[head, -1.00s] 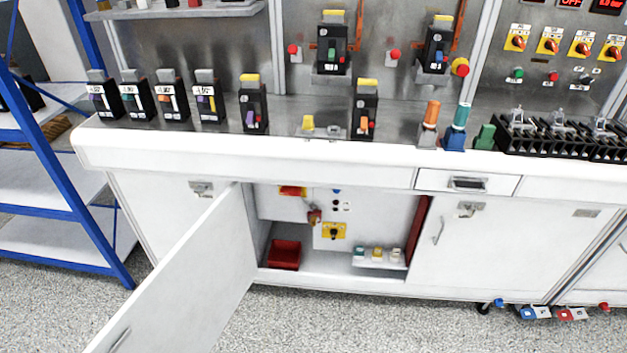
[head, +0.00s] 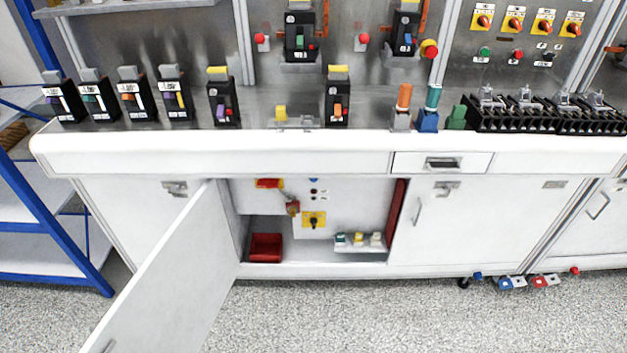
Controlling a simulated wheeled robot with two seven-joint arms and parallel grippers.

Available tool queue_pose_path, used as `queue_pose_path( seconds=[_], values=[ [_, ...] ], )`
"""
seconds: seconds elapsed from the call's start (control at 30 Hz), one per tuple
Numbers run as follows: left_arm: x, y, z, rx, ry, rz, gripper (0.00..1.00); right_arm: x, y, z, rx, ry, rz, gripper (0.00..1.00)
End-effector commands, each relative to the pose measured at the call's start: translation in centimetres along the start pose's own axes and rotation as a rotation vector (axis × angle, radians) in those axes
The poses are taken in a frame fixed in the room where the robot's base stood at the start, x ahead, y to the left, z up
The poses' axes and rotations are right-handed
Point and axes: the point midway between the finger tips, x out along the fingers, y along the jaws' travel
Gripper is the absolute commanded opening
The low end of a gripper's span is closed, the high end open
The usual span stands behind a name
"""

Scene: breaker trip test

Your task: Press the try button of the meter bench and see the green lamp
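A metal back panel above the white bench carries a green round button (head: 485,51), a red round button (head: 517,54) and a black toggle switch (head: 547,57) at the upper right. Their labels are too small to read. I cannot tell which button is the try button, and no lit green lamp can be made out. Neither of my grippers is in view.
A cabinet door (head: 170,275) stands open toward me. Inside are a red bin (head: 266,247) and a yellow rotary switch (head: 314,220). A blue rack (head: 45,215) stands at the left. Foot pedals (head: 520,282) lie at the lower right.

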Motion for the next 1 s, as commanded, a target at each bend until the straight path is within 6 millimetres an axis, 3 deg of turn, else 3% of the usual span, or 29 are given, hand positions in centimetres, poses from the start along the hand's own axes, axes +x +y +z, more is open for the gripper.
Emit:
queue_pose_path(
  seconds=[0.03, 0.1, 1.0],
  values=[
    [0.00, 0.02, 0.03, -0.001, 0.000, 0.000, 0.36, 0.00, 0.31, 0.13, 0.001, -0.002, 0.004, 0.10],
    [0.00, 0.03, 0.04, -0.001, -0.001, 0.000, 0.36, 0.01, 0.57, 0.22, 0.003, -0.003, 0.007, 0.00],
    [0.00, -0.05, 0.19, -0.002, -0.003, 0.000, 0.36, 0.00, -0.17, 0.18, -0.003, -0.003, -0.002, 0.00]
  ],
)
